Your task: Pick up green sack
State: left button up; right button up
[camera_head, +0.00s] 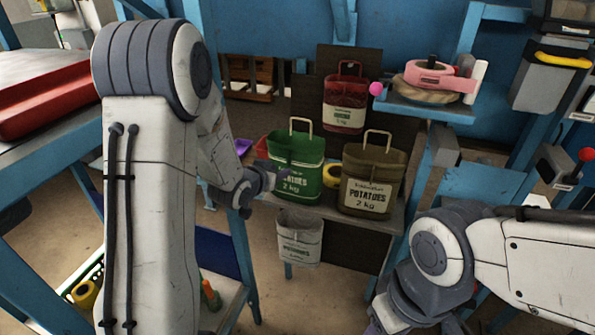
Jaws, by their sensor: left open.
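The green sack (303,178) stands upright on a small grey shelf in the middle of the camera_head view. It has a pale handle loop on top and a label reading 2 kg. My left gripper (276,181) is at the left front side of the green sack and covers part of its label. Its jaws are open, and the fingers are small and hard to make out; I cannot tell whether they touch the sack. My right arm comes in from the lower right, and its gripper is beyond the bottom edge.
A brown potato sack (371,183) stands right of the green one, with a yellow roll (331,175) between them. A red sack (345,103) is behind and a white sack (299,240) is below. A blue shelf (430,108) holds pink things at right. Blue posts flank the shelf.

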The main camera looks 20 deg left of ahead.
aim_at(287, 156)
pick_arm(q)
jog(key=shift+t, duration=0.3)
jog(key=p+x, duration=0.1)
jog(key=x, duration=0.2)
jog(key=a+p+x, duration=0.1)
jog(key=x, duration=0.2)
jog(key=a+p+x, duration=0.1)
jog(key=x, duration=0.3)
jog(key=shift+w+r, duration=0.3)
jog(key=shift+r, duration=0.1)
jog(key=shift+w+f, duration=0.15)
jog(key=shift+w, duration=0.1)
grip_shut()
dwell(0.4)
jog(key=shift+w+r, duration=0.15)
jog(key=shift+r, duration=0.15)
